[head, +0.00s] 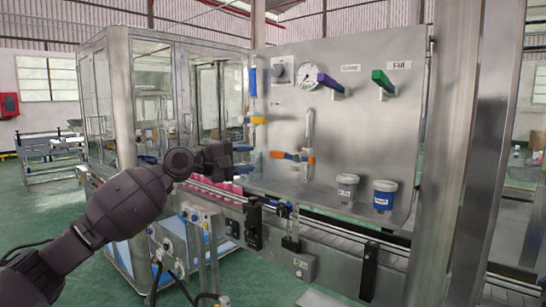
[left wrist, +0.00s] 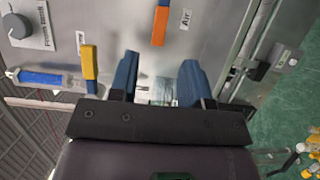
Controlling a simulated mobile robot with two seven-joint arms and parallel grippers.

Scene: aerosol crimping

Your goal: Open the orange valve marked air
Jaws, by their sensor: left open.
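The orange valve handle (head: 290,156) lies level on the metal panel, on a short upright pipe. In the left wrist view the orange handle (left wrist: 160,25) is at the top, beside a label (left wrist: 185,20) reading "Air". My left gripper (head: 247,158) is in front of the panel, left of the orange handle and about level with it. Its blue fingers (left wrist: 157,76) are apart with nothing between them, and the handle lies beyond them, apart from both. My right gripper is not in view.
A yellow handle (head: 258,121) on a blue upright pipe is up and left of the orange one. A gauge (head: 308,76), purple handle (head: 330,82) and green handle (head: 382,80) are higher. Two cups (head: 384,195) stand low right. A conveyor (head: 330,228) runs below.

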